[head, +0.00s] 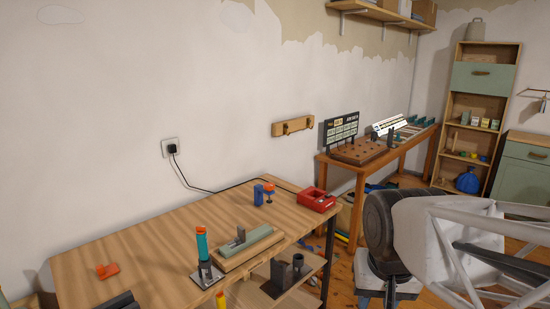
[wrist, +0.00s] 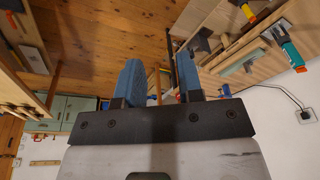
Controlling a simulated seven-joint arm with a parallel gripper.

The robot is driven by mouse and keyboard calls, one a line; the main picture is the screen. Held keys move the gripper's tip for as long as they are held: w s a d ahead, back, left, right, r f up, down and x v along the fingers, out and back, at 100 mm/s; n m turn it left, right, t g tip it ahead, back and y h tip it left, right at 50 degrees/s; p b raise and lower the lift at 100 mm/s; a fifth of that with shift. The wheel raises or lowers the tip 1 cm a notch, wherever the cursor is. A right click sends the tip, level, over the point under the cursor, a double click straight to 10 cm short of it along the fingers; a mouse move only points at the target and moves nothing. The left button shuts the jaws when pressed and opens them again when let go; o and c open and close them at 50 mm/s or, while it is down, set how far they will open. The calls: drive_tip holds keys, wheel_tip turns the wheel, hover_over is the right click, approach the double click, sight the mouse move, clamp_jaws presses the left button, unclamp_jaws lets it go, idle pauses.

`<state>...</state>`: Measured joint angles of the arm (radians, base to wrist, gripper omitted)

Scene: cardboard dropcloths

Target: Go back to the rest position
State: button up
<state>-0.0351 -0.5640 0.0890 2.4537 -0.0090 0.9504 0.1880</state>
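My gripper (wrist: 160,82) shows in the wrist view with its two blue fingers apart. It is open, and nothing is held between the fingers. The wooden floor and the workbenches show beyond it, tilted in this view. The fingers look clear of the furniture, but the exact distance is hard to tell. I cannot make out the fingers in the head view.
A second bench (head: 345,163) and shelf (head: 450,135) stand behind.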

drive_tip(key=shift+n, duration=0.8)
drive_tip(key=s, duration=0.1)
drive_tip(key=s+d+f, duration=0.1)
drive_tip(key=s, duration=0.2)
drive_tip(key=shift+s+d+f, duration=0.15)
drive_tip(key=shift+d+f, duration=0.1)
drive_tip(key=shift+f, duration=0.15)
idle(1.2)
